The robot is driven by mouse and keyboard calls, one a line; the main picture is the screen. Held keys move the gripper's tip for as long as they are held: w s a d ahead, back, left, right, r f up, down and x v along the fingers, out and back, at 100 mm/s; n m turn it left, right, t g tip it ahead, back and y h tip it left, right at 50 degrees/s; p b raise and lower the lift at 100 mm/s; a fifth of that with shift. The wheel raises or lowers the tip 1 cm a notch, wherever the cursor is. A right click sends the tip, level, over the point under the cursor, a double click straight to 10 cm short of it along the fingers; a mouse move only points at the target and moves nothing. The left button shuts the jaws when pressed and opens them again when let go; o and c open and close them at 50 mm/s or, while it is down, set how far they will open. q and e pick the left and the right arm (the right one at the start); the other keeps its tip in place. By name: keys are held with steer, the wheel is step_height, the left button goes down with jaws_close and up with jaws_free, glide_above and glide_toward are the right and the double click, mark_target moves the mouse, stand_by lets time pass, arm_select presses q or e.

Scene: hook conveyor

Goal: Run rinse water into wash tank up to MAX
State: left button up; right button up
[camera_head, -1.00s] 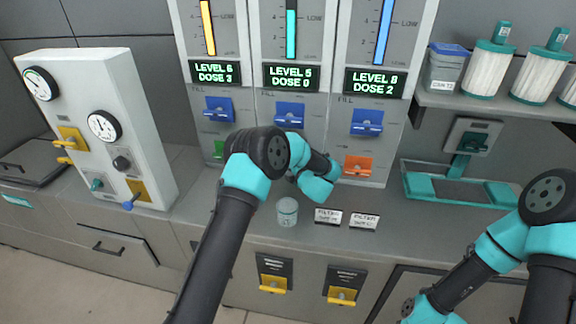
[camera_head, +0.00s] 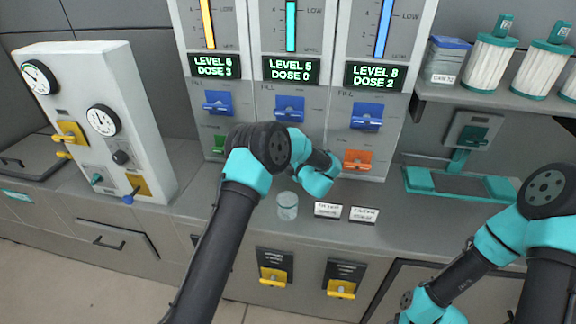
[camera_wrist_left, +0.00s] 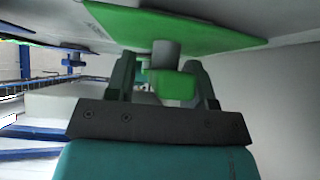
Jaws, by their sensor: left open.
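Three upright panels each carry a level bar, a green-lit readout and a blue FILL lever. The left readout (camera_head: 215,67) says LEVEL 6, DOSE 3; the middle readout (camera_head: 291,71) LEVEL 5, DOSE 0; the right readout (camera_head: 374,76) LEVEL 8, DOSE 2. Blue levers (camera_head: 218,103), (camera_head: 289,109), (camera_head: 366,116) sit below. A green lever (camera_head: 218,144) and an orange lever (camera_head: 358,160) are lower down. My left gripper (camera_wrist_left: 165,78) is open, its fingers on either side of a green handle (camera_wrist_left: 174,88) below a green plate (camera_wrist_left: 180,24). My right gripper is out of view.
A gauge box (camera_head: 97,120) with yellow handles stands left. Filters (camera_head: 489,62) stand on the right shelf. A teal frame (camera_head: 462,184) lies on the right.

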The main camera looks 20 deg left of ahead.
arm_select(q)
steer(key=shift+r, duration=0.4)
step_height(320, 180, up, 2)
steer(key=shift+r, duration=0.2)
steer(key=o, duration=0.4)
steer(key=shift+s+d+r, duration=0.2)
steer(key=shift+s, duration=0.2)
steer(key=shift+c, duration=0.2)
steer(key=s+d, duration=0.1)
steer(key=s, duration=0.4)
steer(key=s+d, duration=0.1)
steer(key=s, duration=0.3)
steer(key=s+d+r, duration=0.1)
steer(key=s+d, duration=0.1)
steer(key=s, duration=0.3)
steer(key=shift+s+d+r, duration=0.1)
steer(key=shift+s, duration=0.2)
steer(key=c, duration=0.4)
steer(key=shift+o, duration=0.2)
